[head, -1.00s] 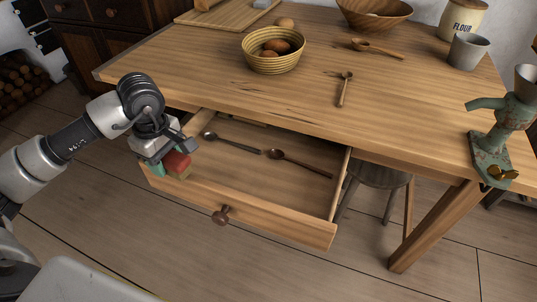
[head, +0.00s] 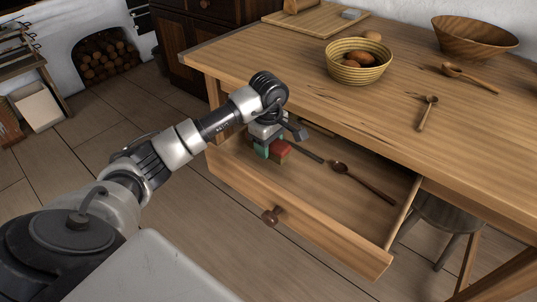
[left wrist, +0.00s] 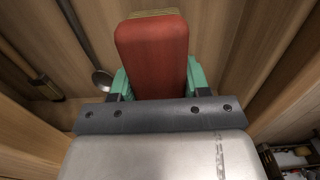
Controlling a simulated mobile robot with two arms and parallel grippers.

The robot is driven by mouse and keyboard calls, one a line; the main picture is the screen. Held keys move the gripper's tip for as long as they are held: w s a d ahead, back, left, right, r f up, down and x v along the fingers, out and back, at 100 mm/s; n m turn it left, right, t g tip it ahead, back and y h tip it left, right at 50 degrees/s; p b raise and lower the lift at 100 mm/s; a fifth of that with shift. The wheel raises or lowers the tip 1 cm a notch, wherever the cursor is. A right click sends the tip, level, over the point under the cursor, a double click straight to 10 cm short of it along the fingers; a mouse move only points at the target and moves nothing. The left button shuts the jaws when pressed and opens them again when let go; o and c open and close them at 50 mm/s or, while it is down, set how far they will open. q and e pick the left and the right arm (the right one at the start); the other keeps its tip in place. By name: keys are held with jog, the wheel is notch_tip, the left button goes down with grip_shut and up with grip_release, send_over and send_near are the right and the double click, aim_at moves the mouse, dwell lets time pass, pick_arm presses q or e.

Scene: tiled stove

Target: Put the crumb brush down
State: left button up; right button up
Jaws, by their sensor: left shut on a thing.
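The crumb brush (head: 284,149) has a red body and tan bristles. My left gripper (head: 270,150), with teal fingers, is shut on it over the left end of the open drawer (head: 310,220). In the left wrist view the red brush (left wrist: 152,55) sits between the teal fingers, above the wooden drawer interior. I cannot tell whether the bristles touch the drawer bottom. My right gripper is not in view.
A dark spoon (head: 306,152), partly hidden by my gripper, and a wooden spoon (head: 362,181) lie in the drawer. The drawer's front middle is bare. On the table (head: 320,105) stand an egg basket (head: 358,72) and a wooden bowl (head: 475,38). A stool (head: 440,217) stands below.

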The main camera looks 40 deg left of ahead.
pick_arm(q)
jog(key=shift+f, duration=1.6)
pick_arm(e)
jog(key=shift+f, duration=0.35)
pick_arm(q)
jog(key=shift+f+b, duration=0.1)
jog(key=shift+b, duration=0.2)
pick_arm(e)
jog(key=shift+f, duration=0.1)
pick_arm(q)
jog(key=o, duration=0.9)
notch_tip(320, 180, up, 7)
jog(key=shift+p, duration=0.8)
notch_tip(320, 180, up, 4)
jog(key=shift+r+p, duration=0.1)
jog(key=shift+p, duration=0.25)
jog(key=shift+r, duration=0.55)
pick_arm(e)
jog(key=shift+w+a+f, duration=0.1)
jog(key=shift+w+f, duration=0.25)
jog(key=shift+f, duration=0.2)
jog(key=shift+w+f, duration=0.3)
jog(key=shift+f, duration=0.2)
